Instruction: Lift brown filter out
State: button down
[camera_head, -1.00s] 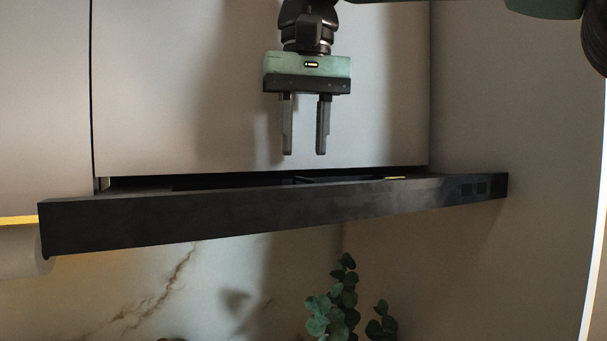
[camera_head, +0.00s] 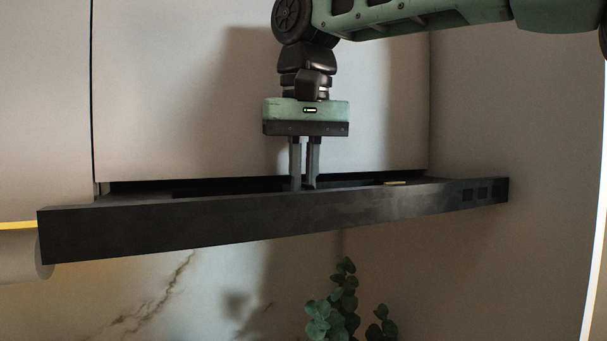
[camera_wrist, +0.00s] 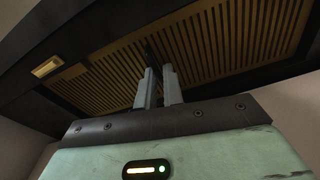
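The brown filter (camera_wrist: 220,45) is a slatted panel lying in the black pulled-out range hood (camera_head: 270,211). In the wrist view its slats show on both sides of a dark strip in the middle. In the head view the hood's front wall hides the filter. My gripper (camera_head: 304,187) points straight down, its fingertips dipping behind that front wall. In the wrist view, the fingers (camera_wrist: 158,70) stand close together at the dark strip, with a narrow dark gap between them. I cannot tell whether they touch or grip it.
A small yellowish lit piece (camera_head: 395,183) lies in the hood right of my gripper; it also shows in the wrist view (camera_wrist: 47,67). A pale cabinet front (camera_head: 200,90) stands just behind my gripper. A green plant (camera_head: 337,310) is below the hood.

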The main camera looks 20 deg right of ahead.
jog(key=shift+r, duration=0.2)
jog(key=shift+r+p, duration=2.4)
jog(key=shift+p, duration=0.05)
jog(key=shift+s, duration=0.1)
jog(key=s+b, duration=0.4)
jog(key=s, duration=0.9)
jog(key=shift+s+r+b, duration=0.3)
jog(key=shift+s+r, duration=0.1)
